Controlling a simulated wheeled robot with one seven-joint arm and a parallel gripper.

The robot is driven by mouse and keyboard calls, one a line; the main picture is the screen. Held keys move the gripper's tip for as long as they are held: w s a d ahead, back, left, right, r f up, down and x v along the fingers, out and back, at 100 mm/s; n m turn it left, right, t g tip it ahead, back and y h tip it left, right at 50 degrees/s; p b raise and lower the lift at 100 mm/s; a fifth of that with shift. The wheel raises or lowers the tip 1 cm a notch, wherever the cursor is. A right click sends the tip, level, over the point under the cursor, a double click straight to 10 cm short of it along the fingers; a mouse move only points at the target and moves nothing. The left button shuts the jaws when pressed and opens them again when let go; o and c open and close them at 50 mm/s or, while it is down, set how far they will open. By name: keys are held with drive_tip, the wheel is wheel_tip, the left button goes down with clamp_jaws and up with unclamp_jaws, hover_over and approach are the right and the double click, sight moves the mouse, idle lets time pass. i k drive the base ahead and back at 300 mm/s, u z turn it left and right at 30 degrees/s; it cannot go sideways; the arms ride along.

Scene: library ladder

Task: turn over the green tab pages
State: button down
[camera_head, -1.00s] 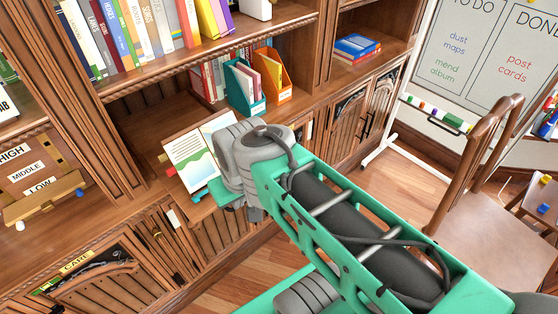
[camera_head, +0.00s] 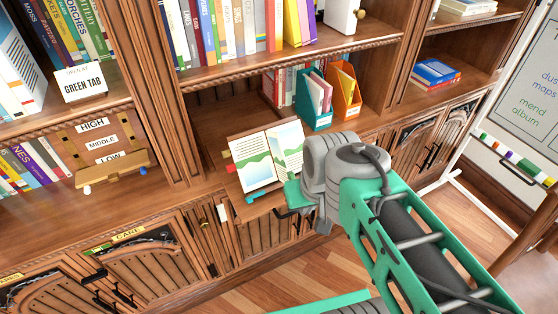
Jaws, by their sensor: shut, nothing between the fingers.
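An open book (camera_head: 257,172) lies tilted on a small pull-out shelf of the wooden bookcase. Its two visible pages show a green-hill picture under pale sky. I cannot make out a green tab for certain. My gripper (camera_head: 318,215) is at the right of the book, apart from the pages as far as I see. It is shut and empty; my wrist largely hides its fingers and the book's right edge.
A sign (camera_head: 82,83) reading "OPEN AT GREEN TAB" stands on the left shelf. A teal file holder (camera_head: 314,100) and an orange file holder (camera_head: 345,92) stand behind the book. A HIGH/MIDDLE/LOW board with a wooden bar (camera_head: 112,168) is at left. Open floor lies in front.

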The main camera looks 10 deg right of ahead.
sight(273, 138)
drive_tip(key=z, duration=0.05)
drive_tip(key=k, duration=1)
drive_tip(key=u, duration=0.85)
drive_tip(key=i, duration=1.1)
drive_tip(key=z, duration=0.35)
